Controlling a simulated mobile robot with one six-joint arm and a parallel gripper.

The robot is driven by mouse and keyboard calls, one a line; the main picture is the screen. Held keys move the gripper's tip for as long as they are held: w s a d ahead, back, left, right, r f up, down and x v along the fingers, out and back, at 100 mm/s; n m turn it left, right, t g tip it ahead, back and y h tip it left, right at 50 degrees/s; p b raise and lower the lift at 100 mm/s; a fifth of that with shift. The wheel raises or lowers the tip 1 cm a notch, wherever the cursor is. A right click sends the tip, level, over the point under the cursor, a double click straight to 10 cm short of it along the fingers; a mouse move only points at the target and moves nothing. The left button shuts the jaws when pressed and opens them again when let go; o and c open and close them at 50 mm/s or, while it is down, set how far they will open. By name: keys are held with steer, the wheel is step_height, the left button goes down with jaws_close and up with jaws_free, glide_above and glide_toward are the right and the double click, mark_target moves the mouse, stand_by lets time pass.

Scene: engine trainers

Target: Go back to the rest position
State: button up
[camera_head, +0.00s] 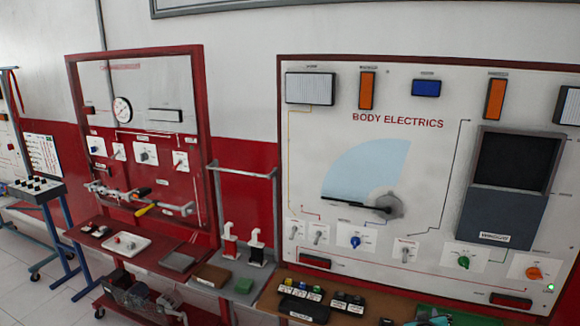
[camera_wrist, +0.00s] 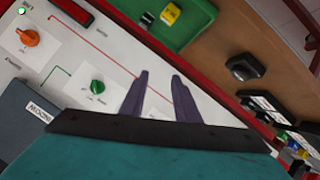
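My gripper (camera_wrist: 159,76) shows in the wrist view with its two dark fingers apart and nothing between them. Behind the fingers is the white face of the Body Electrics board, with a green knob (camera_wrist: 97,86) to their left and an orange knob (camera_wrist: 28,37) further left. I cannot tell whether the fingers touch the board. In the head view the Body Electrics board (camera_head: 440,150) stands at the right. A teal part of my arm shows at the bottom edge, in front of the bench; the fingers are not clear there.
Below the board is a brown bench (camera_wrist: 225,45) with a green tray (camera_wrist: 195,25) and a black part (camera_wrist: 247,66). In the head view, a red-framed board (camera_head: 205,130) with a gauge and a wheeled stand (camera_head: 62,225) are at the left. Tiled floor shows at lower left.

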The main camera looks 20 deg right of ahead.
steer(key=w+a+f+g+y, duration=0.1)
steer(key=w+a+f+y, duration=0.15)
steer(key=a, duration=0.55)
steer(key=w+a+f+g+y, duration=0.1)
steer(key=a+f+g, duration=0.15)
steer(key=a, duration=0.65)
steer(key=w+a+f+g+y, duration=0.15)
steer(key=a+f, duration=0.25)
steer(key=a, duration=0.4)
steer(key=s+a+f+n+g+y, duration=0.1)
steer(key=s+a+g+y, duration=0.15)
steer(key=a, duration=0.95)
steer(key=s+a+f+n+g+y, duration=0.15)
steer(key=s+a, duration=0.25)
steer(key=a, duration=0.8)
steer(key=s+f+g+b, duration=0.5)
steer(key=s+f+b, duration=0.4)
steer(key=s+f, duration=1.6)
steer(key=shift+s+d+f+g, duration=0.2)
steer(key=shift+s+f+g, duration=0.15)
steer(key=shift+f, duration=0.55)
